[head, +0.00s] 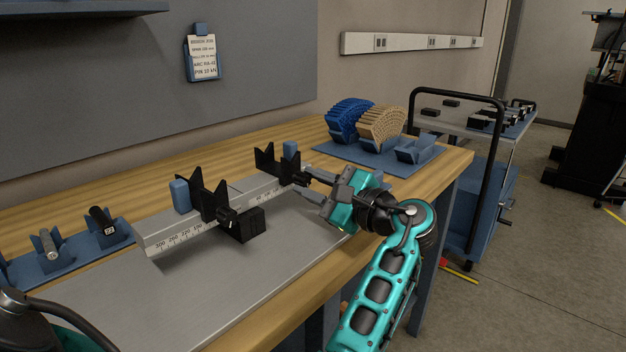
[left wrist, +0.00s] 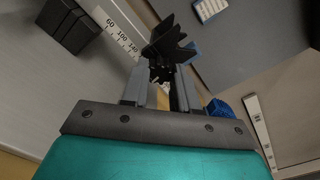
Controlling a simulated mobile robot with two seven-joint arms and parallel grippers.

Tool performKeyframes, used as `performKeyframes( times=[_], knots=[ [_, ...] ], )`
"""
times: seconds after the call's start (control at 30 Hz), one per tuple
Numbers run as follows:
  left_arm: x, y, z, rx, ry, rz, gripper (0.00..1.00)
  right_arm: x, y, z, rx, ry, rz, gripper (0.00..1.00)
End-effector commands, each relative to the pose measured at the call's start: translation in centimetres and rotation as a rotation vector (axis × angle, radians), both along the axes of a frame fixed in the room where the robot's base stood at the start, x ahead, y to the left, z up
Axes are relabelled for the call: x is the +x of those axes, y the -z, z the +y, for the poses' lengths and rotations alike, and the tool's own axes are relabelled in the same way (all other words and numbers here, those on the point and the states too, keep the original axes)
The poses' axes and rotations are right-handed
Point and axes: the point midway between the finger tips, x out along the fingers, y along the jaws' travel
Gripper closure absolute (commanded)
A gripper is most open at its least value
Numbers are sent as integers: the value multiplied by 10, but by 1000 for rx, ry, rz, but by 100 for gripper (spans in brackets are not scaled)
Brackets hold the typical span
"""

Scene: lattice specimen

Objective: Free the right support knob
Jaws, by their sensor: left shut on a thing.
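The right support (head: 268,163) is a black V-shaped cradle on the far right part of the ruled metal beam (head: 262,188), with a blue block (head: 290,150) behind it. Its dark knob (head: 301,178) faces my left gripper (head: 311,183). The left gripper is shut on this knob. In the left wrist view, the black cradle (left wrist: 168,38) rises just past the two grey fingers, and the knob (left wrist: 160,73) sits between the fingertips, partly hidden. The left support (head: 209,198) stands further left on the beam. My right gripper is not in view.
A black block (head: 250,224) stands beside the beam on the metal plate (head: 290,250). Blue and tan lattice pieces (head: 382,124) stand on a blue mat at the back right. Blue holders (head: 52,258) sit at the left. A cart (head: 480,185) stands beyond the bench.

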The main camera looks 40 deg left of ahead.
Motion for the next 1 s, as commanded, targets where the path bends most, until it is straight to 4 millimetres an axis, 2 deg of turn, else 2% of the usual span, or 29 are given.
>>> performKeyframes(
  times=[0.3,0.77,0.8,1.0],
  knots=[
    [0,1,0,-9,0,-108,100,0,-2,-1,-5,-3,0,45],
    [0,1,0,-11,-1,-123,100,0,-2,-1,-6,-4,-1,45],
    [0,1,0,-11,-1,-123,69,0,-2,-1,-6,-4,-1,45],
    [0,1,0,-10,0,-123,50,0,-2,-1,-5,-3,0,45]
  ],
)
